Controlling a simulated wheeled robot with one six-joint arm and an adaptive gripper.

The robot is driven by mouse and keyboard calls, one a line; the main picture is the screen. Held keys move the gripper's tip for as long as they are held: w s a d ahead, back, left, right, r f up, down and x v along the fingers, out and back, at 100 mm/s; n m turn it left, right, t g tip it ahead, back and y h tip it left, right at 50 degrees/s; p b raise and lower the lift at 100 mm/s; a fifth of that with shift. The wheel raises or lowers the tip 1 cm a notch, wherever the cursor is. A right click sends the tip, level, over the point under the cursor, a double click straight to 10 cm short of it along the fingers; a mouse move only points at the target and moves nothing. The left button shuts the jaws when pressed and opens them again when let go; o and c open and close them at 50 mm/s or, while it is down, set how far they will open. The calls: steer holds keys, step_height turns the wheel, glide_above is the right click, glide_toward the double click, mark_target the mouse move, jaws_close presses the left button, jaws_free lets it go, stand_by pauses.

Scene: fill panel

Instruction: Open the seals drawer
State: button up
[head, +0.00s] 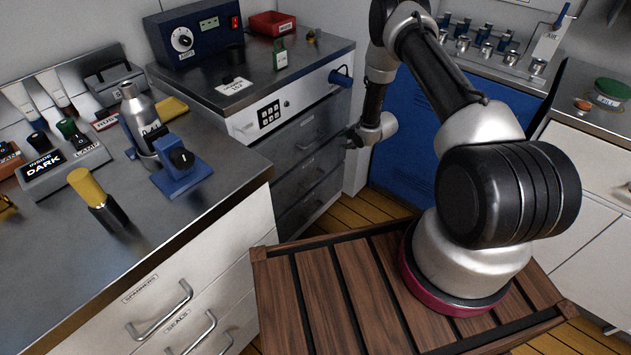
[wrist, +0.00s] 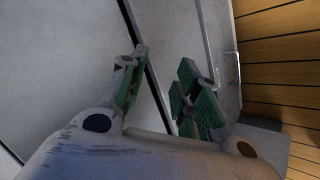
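The seals drawer (head: 172,333) is a pale drawer front labelled SEALS at the bottom left in the head view. It sits below the spanners drawer (head: 160,284) and has a silver bar handle (head: 202,335). It looks shut, and its lower part is cut off by the frame edge. My gripper (head: 352,138) is up and to the right of it, apart from it, by the dark drawer fronts of the far cabinet. In the wrist view my gripper (wrist: 167,85) has its green-padded fingers apart, with nothing between them. Pale panels and a dark seam lie beyond.
A steel worktop (head: 90,230) above the drawers carries a yellow-topped cylinder (head: 97,198), a metal bottle (head: 140,115) and a blue fixture (head: 182,170). Dark drawers (head: 310,170) stand near my gripper. Wooden floor (head: 365,210) shows between the cabinets.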

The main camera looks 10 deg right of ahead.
steer(key=s+a+f+n+t+y, duration=0.25)
steer(key=a+f+n, duration=0.2)
steer(key=f, duration=0.45)
steer(key=n+t+y, duration=0.2)
steer(key=n+y, duration=0.2)
glide_toward(315, 180)
steer(key=f+x, duration=0.1)
steer(key=x, duration=0.2)
steer(key=shift+m, duration=0.25)
steer(key=shift+x, duration=3.45)
steer(key=shift+w+d+r, duration=0.1)
steer(key=shift+w+r, duration=0.1)
jaws_close()
